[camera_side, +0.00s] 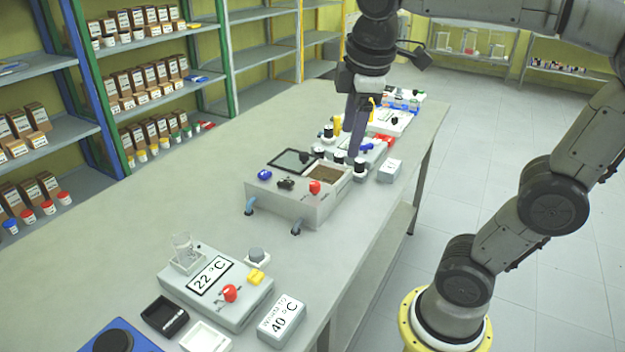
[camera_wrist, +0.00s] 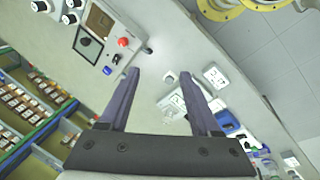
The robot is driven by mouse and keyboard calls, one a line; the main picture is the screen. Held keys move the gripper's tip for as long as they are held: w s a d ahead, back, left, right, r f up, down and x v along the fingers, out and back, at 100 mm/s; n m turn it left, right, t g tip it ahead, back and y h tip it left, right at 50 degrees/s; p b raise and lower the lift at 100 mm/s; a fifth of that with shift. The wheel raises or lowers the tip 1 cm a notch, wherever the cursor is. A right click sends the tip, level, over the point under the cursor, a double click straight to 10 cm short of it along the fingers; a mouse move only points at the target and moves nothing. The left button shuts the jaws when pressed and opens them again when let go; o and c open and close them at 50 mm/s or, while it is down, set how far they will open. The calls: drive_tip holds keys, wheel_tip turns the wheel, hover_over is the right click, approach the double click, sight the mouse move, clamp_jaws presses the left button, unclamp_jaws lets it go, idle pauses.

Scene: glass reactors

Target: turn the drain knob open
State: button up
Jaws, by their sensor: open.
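A grey box (camera_side: 285,205) stands mid-bench with a blue knob (camera_side: 264,174), a black knob (camera_side: 286,184) and a red knob (camera_side: 314,187) along its front edge. I cannot tell which knob is the drain knob. In the wrist view the box (camera_wrist: 104,42) is at the upper left, with the red knob (camera_wrist: 122,42) clear to see. My gripper (camera_side: 358,150) points down behind the box's knobs, apart from them. In the wrist view my gripper (camera_wrist: 159,78) is open with nothing between its fingers.
A hotplate (camera_side: 215,287) reading 22 °C, a 40 °C sign (camera_side: 282,317) and small trays are nearer the camera. More equipment (camera_side: 388,122) is at the far end. The left bench side is bare.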

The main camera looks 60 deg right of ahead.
drive_tip(key=w+d+n+g+h, duration=0.1)
drive_tip(key=w+d+n+g, duration=0.3)
drive_tip(key=w, duration=0.7)
drive_tip(key=m+g, duration=0.2)
hover_over(315, 183)
drive_tip(key=w+a, duration=0.4)
wheel_tip(315, 183, down, 9)
drive_tip(key=x, duration=1.3)
drive_tip(key=shift+w+d+f, duration=0.2)
drive_tip(key=shift+w+f, duration=0.05)
drive_tip(key=shift+f, duration=0.25)
clamp_jaws()
